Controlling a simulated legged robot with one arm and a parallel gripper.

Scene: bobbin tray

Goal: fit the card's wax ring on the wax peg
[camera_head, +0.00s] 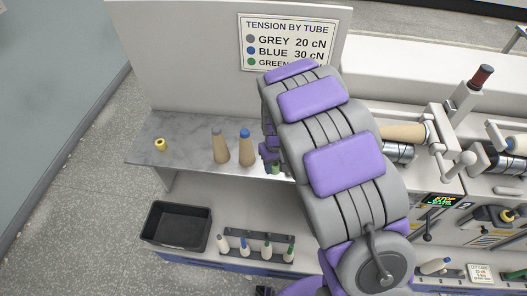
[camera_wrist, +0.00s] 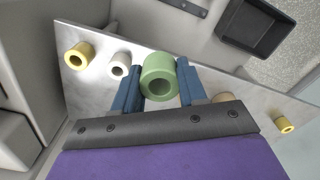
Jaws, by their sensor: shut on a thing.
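A thick green ring (camera_wrist: 158,77) sits between the two blue fingers of my gripper (camera_wrist: 160,88) in the wrist view, its hole facing the camera. In the head view my arm hides most of the gripper, and a bit of green shows beside it. A yellow ring (camera_wrist: 78,55) and a white ring (camera_wrist: 119,65) rest on the marble shelf (camera_wrist: 90,90). Another yellow ring (camera_head: 160,144) stands at the shelf's left end. The lot card (camera_head: 481,273) is at the lower right, its print too small to read surely. I cannot identify the wax peg for certain.
Two tan cones, one grey-tipped (camera_head: 220,146) and one blue-tipped (camera_head: 246,148), stand on the shelf. A black bin (camera_head: 178,226) and a rack of several small cones (camera_head: 258,246) are below. A yellow piece (camera_head: 507,215) sits on the machine at right. A tension sign (camera_head: 289,43) hangs behind.

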